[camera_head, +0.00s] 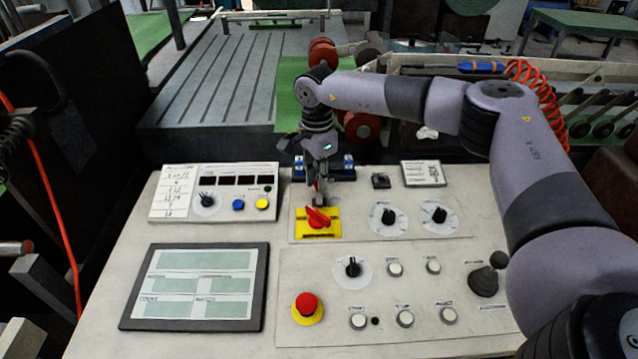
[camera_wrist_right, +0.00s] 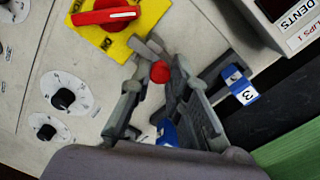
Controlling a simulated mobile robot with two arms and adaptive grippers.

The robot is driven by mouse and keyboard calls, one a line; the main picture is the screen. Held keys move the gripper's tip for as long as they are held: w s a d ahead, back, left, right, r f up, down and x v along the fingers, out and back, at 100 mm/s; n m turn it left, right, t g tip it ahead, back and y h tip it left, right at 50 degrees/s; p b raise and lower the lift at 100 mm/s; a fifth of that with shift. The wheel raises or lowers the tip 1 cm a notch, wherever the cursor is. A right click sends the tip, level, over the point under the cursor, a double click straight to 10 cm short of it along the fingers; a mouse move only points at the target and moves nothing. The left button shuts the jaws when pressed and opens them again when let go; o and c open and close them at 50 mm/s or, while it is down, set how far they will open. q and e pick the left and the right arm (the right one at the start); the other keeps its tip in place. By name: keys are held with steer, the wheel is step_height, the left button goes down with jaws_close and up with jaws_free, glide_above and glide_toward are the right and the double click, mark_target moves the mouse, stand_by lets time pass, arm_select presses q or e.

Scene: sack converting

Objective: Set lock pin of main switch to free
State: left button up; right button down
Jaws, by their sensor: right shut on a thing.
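The main switch (camera_head: 318,217) is a red rotary handle on a yellow plate on the control panel. It also shows in the right wrist view (camera_wrist_right: 105,14). My right gripper (camera_head: 320,196) points down just behind the switch. In the right wrist view its fingers (camera_wrist_right: 158,58) are closed around a small red round knob (camera_wrist_right: 160,72), which looks like the lock pin. The knob sits beside the yellow plate. The fingers hide the knob in the head view. My left gripper is not in view.
Black selector knobs (camera_head: 388,217) stand right of the switch. A red emergency button (camera_head: 308,305) is in front of it. A screen (camera_head: 196,287) lies at the left. Blue-marked parts (camera_head: 348,166) sit close behind my right gripper. A joystick (camera_head: 484,281) is at the right.

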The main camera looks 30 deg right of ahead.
steer(key=shift+w+d, duration=0.3)
steer(key=shift+w, duration=0.4)
steer(key=shift+r, duration=0.15)
steer(key=c, duration=1.5)
jaws_free()
steer(key=shift+w, duration=0.15)
step_height(320, 180, up, 12)
steer(key=shift+w+f, duration=0.1)
steer(key=shift+w, duration=0.05)
